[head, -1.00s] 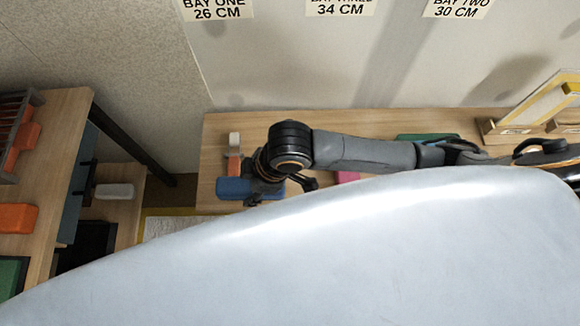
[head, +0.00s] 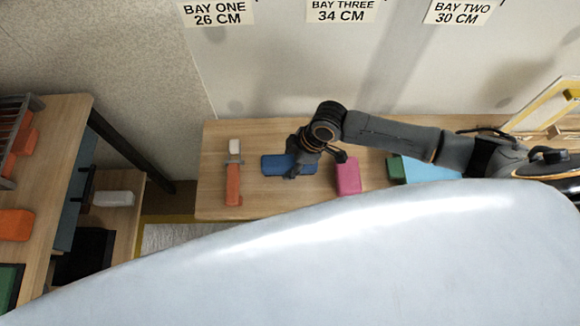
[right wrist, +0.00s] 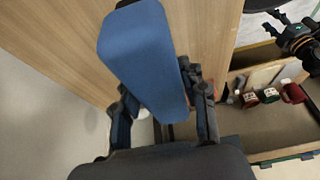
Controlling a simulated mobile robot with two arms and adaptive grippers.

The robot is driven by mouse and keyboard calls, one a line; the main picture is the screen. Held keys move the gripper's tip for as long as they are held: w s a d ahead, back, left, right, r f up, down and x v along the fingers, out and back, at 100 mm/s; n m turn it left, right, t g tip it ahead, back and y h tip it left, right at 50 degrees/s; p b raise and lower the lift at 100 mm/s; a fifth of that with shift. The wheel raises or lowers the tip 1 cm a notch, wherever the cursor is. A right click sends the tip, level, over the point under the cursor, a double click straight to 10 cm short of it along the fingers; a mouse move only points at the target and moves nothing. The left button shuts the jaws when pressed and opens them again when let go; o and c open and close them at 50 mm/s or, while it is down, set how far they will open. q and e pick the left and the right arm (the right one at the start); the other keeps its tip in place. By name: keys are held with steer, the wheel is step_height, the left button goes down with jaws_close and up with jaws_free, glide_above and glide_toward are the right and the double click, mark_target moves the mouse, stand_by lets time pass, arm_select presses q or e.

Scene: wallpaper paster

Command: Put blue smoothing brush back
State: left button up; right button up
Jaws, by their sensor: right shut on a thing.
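The blue smoothing brush (head: 272,164) shows as a blue block over the back table, just right of an orange-handled tool. It fills much of the right wrist view (right wrist: 145,55), between the two dark fingers. My right gripper (head: 305,163) is shut on it. I cannot tell whether the brush touches the tabletop or hangs above it. My left gripper is not in the head view. A dark jointed part with a teal ring (right wrist: 298,38) at the right wrist view's upper right may be my left gripper; its jaws are unclear.
The orange-handled tool (head: 233,182) lies left of the brush. A pink block (head: 347,177) and a light blue piece (head: 428,170) lie to the right on the wooden table (head: 215,205). Bay labels hang on the wall behind. A side shelf (head: 60,130) with orange blocks stands at left.

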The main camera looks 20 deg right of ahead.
steer(key=shift+w+f, duration=0.1)
steer(key=shift+f, duration=1.45)
steer(key=o, duration=1.2)
steer(key=p+v, duration=0.1)
steer(key=v, duration=1.1)
